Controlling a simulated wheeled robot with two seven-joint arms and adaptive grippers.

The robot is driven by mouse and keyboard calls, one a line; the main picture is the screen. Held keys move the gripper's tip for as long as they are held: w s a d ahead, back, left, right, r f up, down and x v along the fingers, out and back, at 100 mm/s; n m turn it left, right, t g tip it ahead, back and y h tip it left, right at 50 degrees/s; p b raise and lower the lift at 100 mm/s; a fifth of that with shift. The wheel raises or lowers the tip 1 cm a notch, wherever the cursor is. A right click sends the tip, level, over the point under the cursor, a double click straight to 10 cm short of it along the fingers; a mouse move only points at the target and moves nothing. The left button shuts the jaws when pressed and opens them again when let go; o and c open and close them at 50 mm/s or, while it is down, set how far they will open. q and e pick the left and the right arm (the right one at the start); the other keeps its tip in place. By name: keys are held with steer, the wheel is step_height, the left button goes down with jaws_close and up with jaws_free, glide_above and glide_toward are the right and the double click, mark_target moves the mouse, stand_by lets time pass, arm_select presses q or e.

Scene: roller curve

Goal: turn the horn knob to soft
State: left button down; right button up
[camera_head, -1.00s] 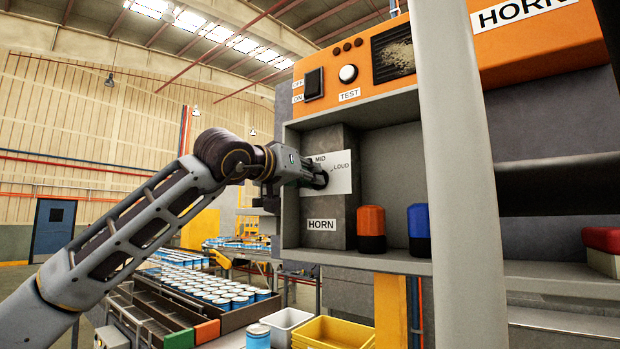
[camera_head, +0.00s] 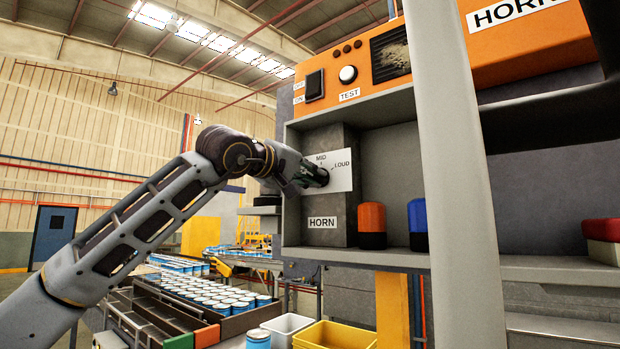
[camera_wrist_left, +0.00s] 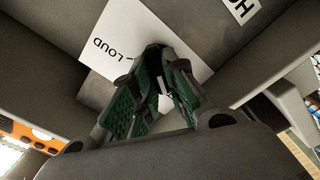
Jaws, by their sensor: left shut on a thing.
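The horn knob's white dial plate (camera_head: 343,170) is on a grey box inside the open cabinet. MID and LOUD can be read on it, and no soft mark shows in either view. My right gripper is not in view.
A HORN label (camera_head: 322,223) is below the dial. An orange-capped piece (camera_head: 371,222) and a blue-capped piece (camera_head: 417,222) stand on the shelf to the right. A grey post (camera_head: 455,170) crosses in front. The orange panel (camera_head: 440,60) above carries a switch and a TEST button (camera_head: 348,74).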

arm_select(q)
steer(key=shift+n, duration=0.4)
steer(key=c, duration=1.4)
jaws_free()
steer(key=shift+c, duration=0.2)
steer(key=shift+s+a, duration=0.1)
steer(key=v, duration=1.1)
steer(key=shift+s+a, duration=0.25)
steer(key=shift+s, duration=0.05)
